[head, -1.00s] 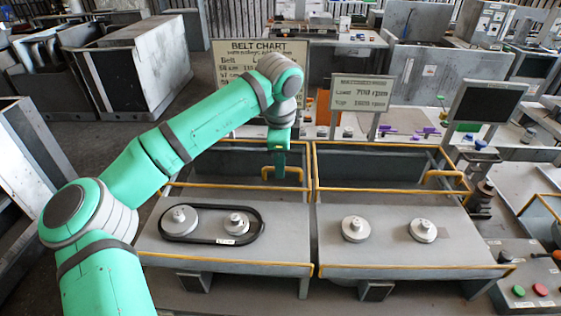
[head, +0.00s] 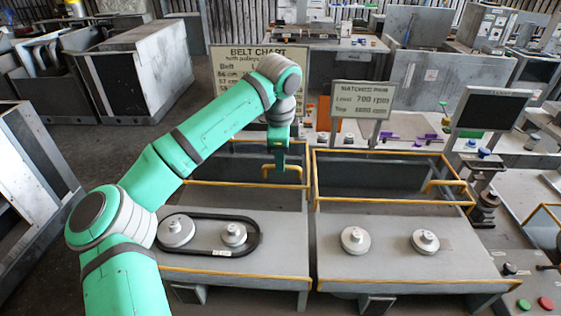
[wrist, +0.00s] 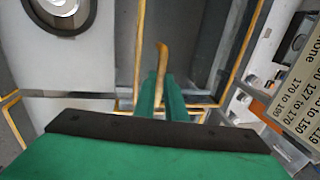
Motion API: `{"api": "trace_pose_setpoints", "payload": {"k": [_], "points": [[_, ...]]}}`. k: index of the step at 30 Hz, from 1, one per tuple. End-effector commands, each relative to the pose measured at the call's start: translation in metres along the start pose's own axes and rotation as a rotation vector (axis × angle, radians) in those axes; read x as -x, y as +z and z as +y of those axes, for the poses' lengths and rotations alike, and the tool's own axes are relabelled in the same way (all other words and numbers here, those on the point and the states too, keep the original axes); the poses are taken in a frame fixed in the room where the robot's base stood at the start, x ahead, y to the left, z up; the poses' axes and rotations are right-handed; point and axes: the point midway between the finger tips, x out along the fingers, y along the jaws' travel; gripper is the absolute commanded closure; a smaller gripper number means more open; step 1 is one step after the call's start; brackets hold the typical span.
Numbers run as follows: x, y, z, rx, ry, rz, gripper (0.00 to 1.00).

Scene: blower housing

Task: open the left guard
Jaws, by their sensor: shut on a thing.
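The left guard (head: 240,184) is a yellow-edged frame across the back of the left housing, behind the deck with the pulleys. Its yellow handle (head: 298,168) stands near the guard's right end. My gripper (head: 277,168) points down at this handle and is shut on it. In the wrist view my gripper (wrist: 161,95) has its green fingers close together on the yellow handle (wrist: 162,55), whose end sticks out past them. The fingers hide part of the handle.
A black belt (head: 258,240) loops two pulleys on the left deck. The right housing has its own yellow-edged guard (head: 400,201) and two bare pulleys. A belt chart sign (head: 240,62) and a speed sign (head: 361,97) stand behind. A dark screen (head: 490,110) stands right.

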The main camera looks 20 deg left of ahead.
Motion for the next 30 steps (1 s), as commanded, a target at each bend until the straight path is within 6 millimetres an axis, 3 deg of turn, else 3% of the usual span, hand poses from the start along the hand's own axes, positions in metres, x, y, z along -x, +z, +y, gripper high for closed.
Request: {"api": "trace_pose_setpoints", "payload": {"k": [2, 3, 5, 17, 30], "points": [[0.001, 0.002, -0.004, 0.007, -0.013, 0.001, 1.00], [0.001, 0.002, -0.004, 0.007, -0.013, 0.001, 0.82], [0.001, 0.002, -0.004, 0.007, -0.012, 0.001, 0.71], [0.008, 0.001, -0.003, 0.005, -0.009, 0.002, 0.71], [0.082, 0.001, -0.003, 0.005, -0.010, 0.002, 0.71]]}}
